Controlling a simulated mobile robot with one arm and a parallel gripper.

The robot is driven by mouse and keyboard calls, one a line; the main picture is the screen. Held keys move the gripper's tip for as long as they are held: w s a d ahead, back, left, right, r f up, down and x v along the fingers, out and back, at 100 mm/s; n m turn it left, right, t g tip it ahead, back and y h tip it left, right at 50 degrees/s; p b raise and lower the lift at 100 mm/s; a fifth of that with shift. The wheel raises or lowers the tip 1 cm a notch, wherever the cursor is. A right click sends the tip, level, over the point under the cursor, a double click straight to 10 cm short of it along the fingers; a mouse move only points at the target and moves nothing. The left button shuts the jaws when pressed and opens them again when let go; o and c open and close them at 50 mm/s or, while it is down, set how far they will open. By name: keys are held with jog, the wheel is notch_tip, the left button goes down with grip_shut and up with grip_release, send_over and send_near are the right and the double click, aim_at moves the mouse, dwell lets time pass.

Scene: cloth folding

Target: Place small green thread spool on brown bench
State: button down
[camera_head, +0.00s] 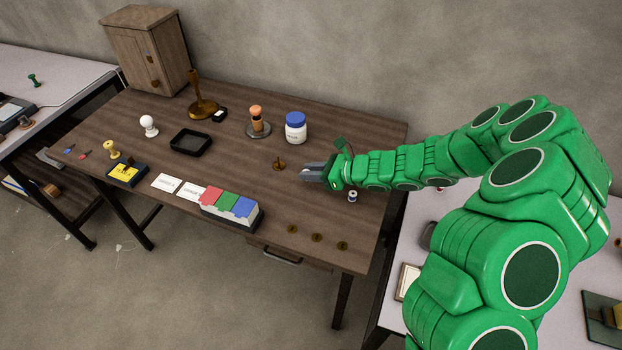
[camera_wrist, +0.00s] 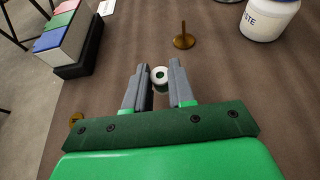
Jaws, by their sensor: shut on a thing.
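The small green thread spool (camera_wrist: 160,77) shows in the wrist view as a pale round end with a dark centre and a green rim. It sits between the fingertips of my gripper (camera_wrist: 158,78), which is shut on it. In the head view my gripper (camera_head: 314,173) is over the right part of the brown bench (camera_head: 240,180), and I cannot make out the spool there. The wrist view shows the brown bench top (camera_wrist: 225,75) beneath the fingers. I cannot tell whether the spool touches the bench.
A small spool-like piece (camera_head: 352,196) stands just beside my gripper. A brass stamp (camera_head: 279,164), a blue-lidded jar (camera_head: 296,127) and a box of coloured blocks (camera_head: 230,207) are nearby. Several brass discs (camera_head: 317,238) lie near the front right edge.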

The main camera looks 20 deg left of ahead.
aim_at(311, 186)
jog(key=shift+w+a+f, duration=0.1)
jog(key=shift+w+f, duration=0.05)
jog(key=shift+f, duration=1.55)
jog(key=shift+f, duration=0.1)
jog(key=c, duration=1)
grip_release()
jog(key=shift+o, duration=0.2)
jog(key=shift+v, duration=6.05)
